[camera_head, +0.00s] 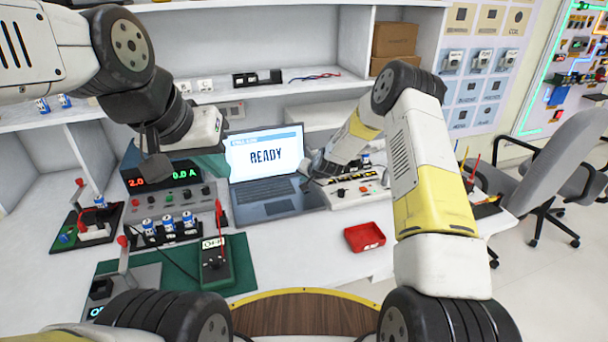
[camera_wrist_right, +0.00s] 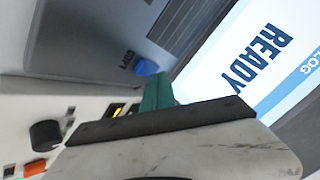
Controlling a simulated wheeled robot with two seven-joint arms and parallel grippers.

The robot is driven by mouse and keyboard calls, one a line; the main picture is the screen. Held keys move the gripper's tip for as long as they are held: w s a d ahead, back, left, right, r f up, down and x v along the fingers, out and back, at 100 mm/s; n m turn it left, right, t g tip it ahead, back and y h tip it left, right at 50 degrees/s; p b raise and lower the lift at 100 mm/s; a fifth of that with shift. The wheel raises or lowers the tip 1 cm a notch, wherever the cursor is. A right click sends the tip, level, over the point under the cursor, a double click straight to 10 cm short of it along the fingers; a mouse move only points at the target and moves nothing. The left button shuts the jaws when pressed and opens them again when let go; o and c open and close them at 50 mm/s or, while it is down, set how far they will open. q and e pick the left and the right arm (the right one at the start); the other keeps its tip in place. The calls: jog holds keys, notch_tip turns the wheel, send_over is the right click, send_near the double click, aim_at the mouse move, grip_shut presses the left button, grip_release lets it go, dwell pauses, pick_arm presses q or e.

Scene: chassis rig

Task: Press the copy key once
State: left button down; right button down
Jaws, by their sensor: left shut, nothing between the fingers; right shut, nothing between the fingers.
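The copy key (camera_wrist_right: 146,67) is a small blue key beside the label COPY, on the grey deck of the laptop (camera_wrist_right: 90,45) in the right wrist view. The laptop (camera_head: 264,188) stands open on the bench in the head view, its screen reading READY. My right gripper (camera_wrist_right: 158,92) is shut and empty. Its teal fingertips are close beside the key; I cannot tell whether they touch it. In the head view my right gripper (camera_head: 309,179) is at the laptop's right edge, and the key cannot be made out. My left gripper (camera_head: 155,165) is shut over the power supply (camera_head: 165,195).
A panel with knobs (camera_head: 350,192) stands right of the laptop. A red tray (camera_head: 365,237) lies in front, with bare bench around it. A green meter (camera_head: 216,262) and a row of small blue-and-white parts (camera_head: 168,224) are at the left. Shelves (camera_head: 290,86) stand behind.

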jog(key=shift+f, duration=0.55)
dwell(0.9)
jog(key=shift+r, duration=0.9)
jog(key=shift+r, duration=2.55)
